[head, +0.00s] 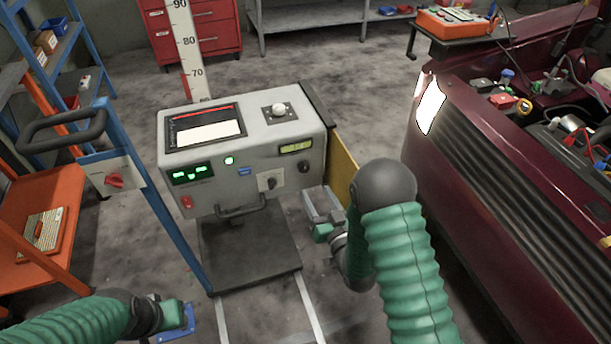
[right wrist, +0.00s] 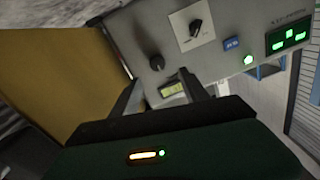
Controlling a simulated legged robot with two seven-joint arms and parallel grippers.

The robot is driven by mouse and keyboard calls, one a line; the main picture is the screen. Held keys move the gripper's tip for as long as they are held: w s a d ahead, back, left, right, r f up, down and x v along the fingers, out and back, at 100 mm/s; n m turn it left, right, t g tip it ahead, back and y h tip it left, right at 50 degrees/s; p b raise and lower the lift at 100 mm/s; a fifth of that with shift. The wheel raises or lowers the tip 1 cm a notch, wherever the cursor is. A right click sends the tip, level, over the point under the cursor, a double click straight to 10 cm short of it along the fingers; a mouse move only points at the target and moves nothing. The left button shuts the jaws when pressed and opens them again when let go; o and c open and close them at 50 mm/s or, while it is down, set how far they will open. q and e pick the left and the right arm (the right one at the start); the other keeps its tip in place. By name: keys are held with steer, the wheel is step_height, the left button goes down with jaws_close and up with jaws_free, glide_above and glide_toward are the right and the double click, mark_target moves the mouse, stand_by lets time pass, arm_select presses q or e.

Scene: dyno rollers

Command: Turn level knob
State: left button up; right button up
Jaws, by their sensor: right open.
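The grey console (head: 240,150) stands in the middle of the head view. Its front has a round black knob (head: 304,166) below a small yellow-green display (head: 295,147), and a selector knob (head: 270,181) on a white plate. I cannot read which is labelled level. The right wrist view shows the black knob (right wrist: 156,62), selector (right wrist: 196,27) and display (right wrist: 172,88). My right gripper (head: 322,204) is open and empty, just in front of and below the black knob, apart from it. My left gripper (head: 178,316) is low at the left; its fingers are unclear.
A handle (head: 243,211) sticks out under the console front. A yellow panel (head: 341,170) is at its right side. A blue post with a red-knob box (head: 115,180) stands left. A dark red car (head: 500,190) with its hood open stands right.

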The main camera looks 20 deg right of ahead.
mark_target(305, 170)
steer(key=w+b, duration=0.1)
steer(key=w, duration=0.7)
steer(key=shift+w+d+f, duration=0.1)
steer(key=shift+w+f, duration=0.05)
steer(key=shift+w, duration=0.2)
steer(key=shift+w+a, duration=0.2)
steer(key=shift+w, duration=0.05)
steer(key=shift+c, duration=0.4)
jaws_close()
